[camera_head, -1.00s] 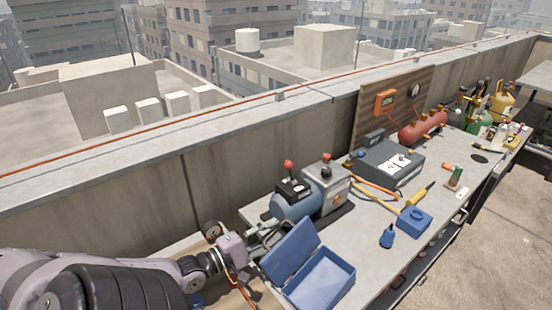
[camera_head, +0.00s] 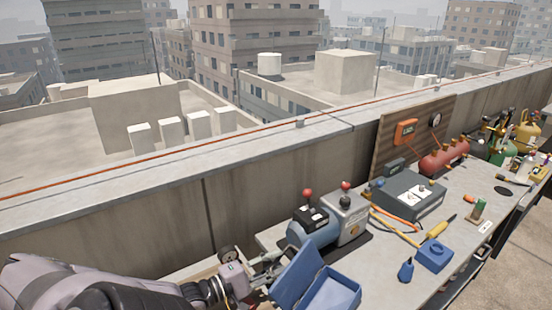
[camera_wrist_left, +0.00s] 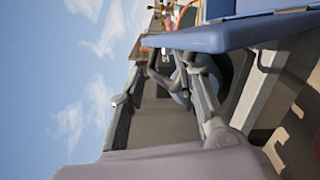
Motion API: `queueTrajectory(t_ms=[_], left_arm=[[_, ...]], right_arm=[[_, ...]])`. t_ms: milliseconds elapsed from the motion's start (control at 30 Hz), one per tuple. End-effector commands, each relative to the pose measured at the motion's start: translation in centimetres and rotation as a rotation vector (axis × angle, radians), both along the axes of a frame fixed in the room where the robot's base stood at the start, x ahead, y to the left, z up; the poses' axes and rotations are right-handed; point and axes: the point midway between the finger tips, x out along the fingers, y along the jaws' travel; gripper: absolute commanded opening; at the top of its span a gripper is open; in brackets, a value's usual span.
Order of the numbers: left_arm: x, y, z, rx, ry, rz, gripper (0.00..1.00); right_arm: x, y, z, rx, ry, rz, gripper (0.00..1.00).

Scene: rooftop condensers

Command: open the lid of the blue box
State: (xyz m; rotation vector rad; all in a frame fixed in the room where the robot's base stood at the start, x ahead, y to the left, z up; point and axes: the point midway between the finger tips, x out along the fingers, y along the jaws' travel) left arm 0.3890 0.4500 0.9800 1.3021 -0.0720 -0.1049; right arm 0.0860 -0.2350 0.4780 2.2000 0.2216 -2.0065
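The blue box (camera_head: 335,292) sits on the bench at the bottom of the head view, its near part cut off by the picture edge. Its lid (camera_head: 297,274) is raised and leans up on the box's left side, so the box stands open. The lid also shows as a blue panel (camera_wrist_left: 190,40) at the top of the left wrist view. My left gripper (camera_head: 272,264) is just left of the lid, on its outer side. Its fingers (camera_wrist_left: 163,68) are apart with nothing between them. I cannot tell whether it touches the lid. My right gripper is out of view.
A blue compressor (camera_head: 313,232) stands close behind the lid and gripper. A grey case (camera_head: 408,193), a blue bottle (camera_head: 406,271) and a small blue block-like container (camera_head: 434,256) stand to the right. A concrete parapet (camera_head: 120,238) runs behind the bench.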

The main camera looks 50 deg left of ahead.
Motion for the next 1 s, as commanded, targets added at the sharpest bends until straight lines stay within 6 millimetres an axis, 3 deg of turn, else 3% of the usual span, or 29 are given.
queueTrajectory(t_ms=[400, 1000], left_arm=[[0.5, 3.7, -1.0, 0.002, -0.001, -0.001, 0.29], [0.5, 3.9, -1.0, 0.000, -0.002, 0.000, 0.29]], right_arm=[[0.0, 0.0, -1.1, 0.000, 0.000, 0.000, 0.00], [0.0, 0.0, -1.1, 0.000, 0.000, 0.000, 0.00]])
